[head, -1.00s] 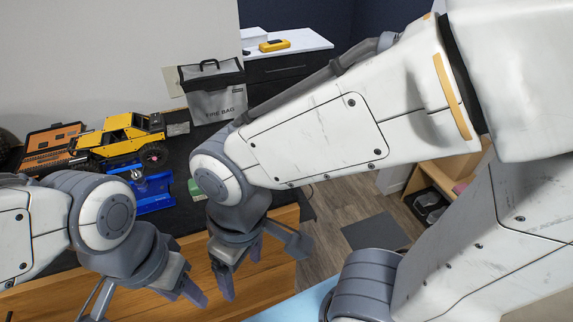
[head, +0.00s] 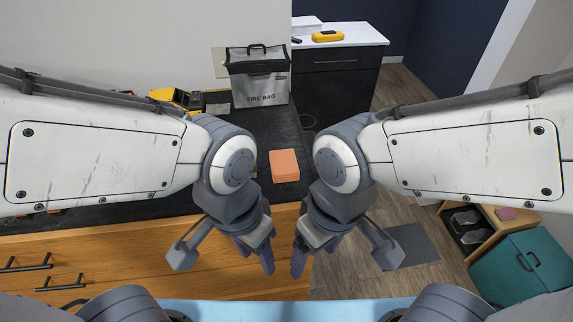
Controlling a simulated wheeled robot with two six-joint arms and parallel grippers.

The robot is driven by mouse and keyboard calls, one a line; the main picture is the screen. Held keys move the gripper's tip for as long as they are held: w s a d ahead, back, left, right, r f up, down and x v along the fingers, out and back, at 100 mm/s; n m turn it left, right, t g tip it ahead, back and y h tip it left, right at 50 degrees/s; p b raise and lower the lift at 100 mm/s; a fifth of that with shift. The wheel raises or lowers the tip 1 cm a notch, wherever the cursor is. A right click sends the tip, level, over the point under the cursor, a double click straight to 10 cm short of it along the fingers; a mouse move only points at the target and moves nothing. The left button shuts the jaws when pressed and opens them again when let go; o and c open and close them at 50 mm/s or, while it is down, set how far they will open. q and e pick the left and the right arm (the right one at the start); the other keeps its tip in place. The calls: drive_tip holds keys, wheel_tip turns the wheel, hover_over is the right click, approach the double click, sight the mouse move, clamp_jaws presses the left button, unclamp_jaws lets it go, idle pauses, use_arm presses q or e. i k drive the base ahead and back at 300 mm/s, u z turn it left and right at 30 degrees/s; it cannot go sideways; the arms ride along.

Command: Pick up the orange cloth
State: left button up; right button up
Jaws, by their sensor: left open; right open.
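The orange cloth (head: 284,165) is a folded square lying flat on the dark bench top, near its right front part, between my two arms in the head view. My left gripper (head: 228,262) is open and empty, in front of the bench's wooden front, to the left of and nearer than the cloth. My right gripper (head: 338,258) is open and empty, in front of and to the right of the cloth. Neither gripper touches the cloth. The cloth is fully in sight.
A grey fire bag (head: 260,80) stands behind the cloth. A yellow crawler (head: 178,98) is mostly hidden behind my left arm. A white-topped cabinet (head: 340,62) holds a yellow device (head: 327,36). A teal cabinet (head: 522,268) and wooden shelf (head: 480,228) stand at the right.

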sight(284, 163)
drive_tip(key=k, duration=0.5)
drive_tip(key=z, duration=0.75)
drive_tip(key=i, duration=0.8)
drive_tip(key=u, duration=0.5)
